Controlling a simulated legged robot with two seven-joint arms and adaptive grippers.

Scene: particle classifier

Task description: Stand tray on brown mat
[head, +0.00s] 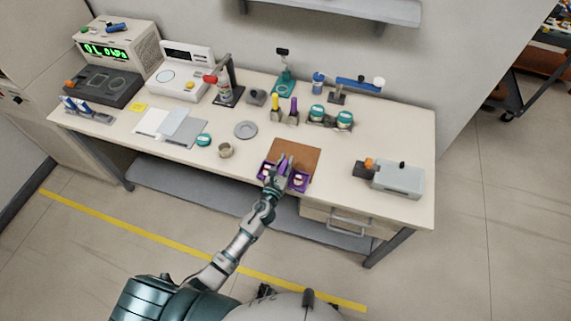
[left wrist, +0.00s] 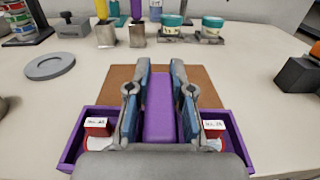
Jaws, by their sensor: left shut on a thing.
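The purple tray (head: 301,184) is at the front edge of the table, by the near edge of the brown mat (head: 306,150). My left gripper (head: 281,168) is shut on its upright purple middle handle. In the left wrist view, the handle (left wrist: 160,112) stands between the two fingers of the gripper (left wrist: 160,78). The tray's wall (left wrist: 72,137) shows at both sides, with a small red-and-white labelled item in each end. The mat (left wrist: 118,82) lies just beyond it. I cannot tell whether the tray touches the mat or hangs above it. My right gripper is out of view.
Yellow and purple tools in metal holders (head: 276,115) and teal-lidded jars (head: 344,120) stand behind the mat. A grey disc (head: 245,130) and a small cup (head: 225,150) are to its left. A grey device (head: 398,179) stands to its right. Most of the mat is clear.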

